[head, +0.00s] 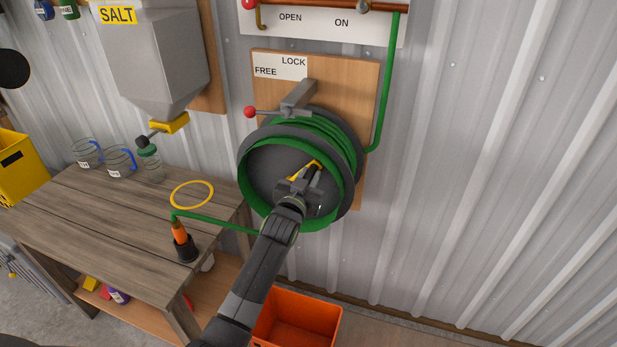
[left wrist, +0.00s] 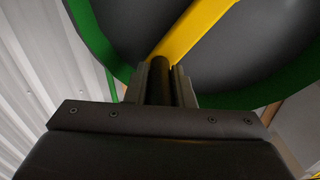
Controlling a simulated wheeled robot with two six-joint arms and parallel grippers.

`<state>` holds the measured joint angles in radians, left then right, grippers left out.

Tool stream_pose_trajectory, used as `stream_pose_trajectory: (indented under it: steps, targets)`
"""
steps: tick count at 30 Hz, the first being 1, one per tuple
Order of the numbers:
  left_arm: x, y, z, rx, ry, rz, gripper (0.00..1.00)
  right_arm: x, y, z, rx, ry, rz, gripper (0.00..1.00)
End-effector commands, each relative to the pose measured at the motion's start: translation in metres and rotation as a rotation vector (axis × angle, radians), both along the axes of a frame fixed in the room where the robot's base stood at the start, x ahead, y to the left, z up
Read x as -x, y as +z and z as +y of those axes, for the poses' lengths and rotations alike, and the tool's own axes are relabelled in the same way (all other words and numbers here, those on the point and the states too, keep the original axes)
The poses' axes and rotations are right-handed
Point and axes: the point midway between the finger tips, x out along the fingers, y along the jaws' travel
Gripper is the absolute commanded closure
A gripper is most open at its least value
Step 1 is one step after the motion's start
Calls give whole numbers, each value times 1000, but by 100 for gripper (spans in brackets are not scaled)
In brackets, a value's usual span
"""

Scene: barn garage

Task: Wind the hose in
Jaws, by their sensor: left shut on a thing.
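The hose reel (head: 262,180) is a dark grey drum on a wooden wall board, with green hose (head: 318,133) coiled on it. A yellow crank arm (head: 306,170) crosses its face; it also shows in the left wrist view (left wrist: 198,27). My left gripper (head: 303,184) is shut on the crank's dark handle (left wrist: 186,88), in front of the drum's lower right. Green hose runs from the reel to an orange nozzle (head: 179,231) standing in a black holder (head: 186,250) on the bench. A red-knobbed lever (head: 264,112) points left, under the FREE/LOCK sign (head: 280,66). My right gripper is out of view.
The wooden bench (head: 110,225) at left carries jars, a yellow ring (head: 192,194) and the nozzle holder. A salt hopper (head: 155,60) hangs above it. An orange crate (head: 300,322) stands below the reel. The corrugated wall right of the reel is clear.

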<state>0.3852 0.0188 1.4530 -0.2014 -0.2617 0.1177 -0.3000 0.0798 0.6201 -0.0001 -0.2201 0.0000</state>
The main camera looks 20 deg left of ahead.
Motion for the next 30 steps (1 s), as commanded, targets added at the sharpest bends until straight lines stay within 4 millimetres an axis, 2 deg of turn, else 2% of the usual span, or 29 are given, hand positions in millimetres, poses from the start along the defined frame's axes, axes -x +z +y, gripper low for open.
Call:
stream_pose_trajectory:
  steps: [11, 21, 30]
  targets:
    - [1, -20, -17, -205, -1, -6, 100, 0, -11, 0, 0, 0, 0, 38]
    - [1, -53, -34, -513, -1, -16, 100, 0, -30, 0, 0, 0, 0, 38]
    - [2, -77, -40, -735, -1, -23, 100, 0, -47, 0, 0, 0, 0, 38]
